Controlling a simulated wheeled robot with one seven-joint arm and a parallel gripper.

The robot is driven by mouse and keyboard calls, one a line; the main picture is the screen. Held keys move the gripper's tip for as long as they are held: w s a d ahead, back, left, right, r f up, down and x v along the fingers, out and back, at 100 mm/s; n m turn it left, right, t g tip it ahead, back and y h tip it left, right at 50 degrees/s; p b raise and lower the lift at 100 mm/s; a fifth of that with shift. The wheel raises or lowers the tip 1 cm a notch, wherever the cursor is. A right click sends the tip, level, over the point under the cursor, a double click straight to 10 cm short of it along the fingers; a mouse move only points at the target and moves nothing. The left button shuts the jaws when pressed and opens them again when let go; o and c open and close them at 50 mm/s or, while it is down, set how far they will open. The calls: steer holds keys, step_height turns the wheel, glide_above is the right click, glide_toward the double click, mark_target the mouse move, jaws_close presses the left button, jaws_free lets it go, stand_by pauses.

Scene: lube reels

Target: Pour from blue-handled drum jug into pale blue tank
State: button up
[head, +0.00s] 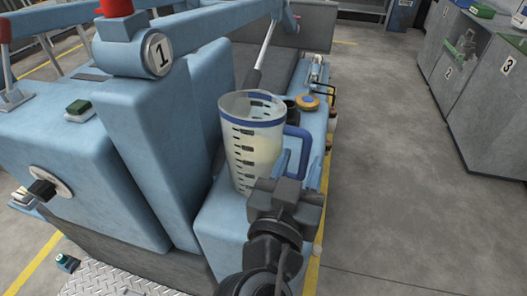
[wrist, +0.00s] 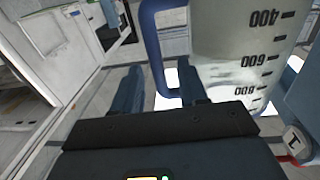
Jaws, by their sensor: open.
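The clear drum jug (head: 254,150) with black scale marks, a blue rim and a blue handle (head: 303,152) stands upright on a pale blue ledge in the head view. It holds a pale, cloudy liquid. My gripper (head: 290,184) is at the handle side of the jug, low down. In the wrist view my gripper (wrist: 160,75) is open, and the blue handle (wrist: 155,45) shows between its two fingers, not clasped. The jug wall (wrist: 235,45) is at right. Pale blue machine bodies (head: 150,140) stand left of the jug; I cannot tell which is the tank.
An orange-yellow round cap (head: 307,102) and small fittings sit on the ledge behind the jug. A red-topped post marked 1 (head: 158,54) rises at upper left. Grey cabinets (head: 490,110) stand at right. The grey floor (head: 400,210) between is clear.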

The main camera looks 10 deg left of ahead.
mark_target(304, 158)
steer(key=shift+w+d, duration=0.2)
steer(key=shift+w, duration=0.6)
steer(key=shift+w+d, duration=0.15)
steer(key=shift+w, duration=0.65)
jaws_close()
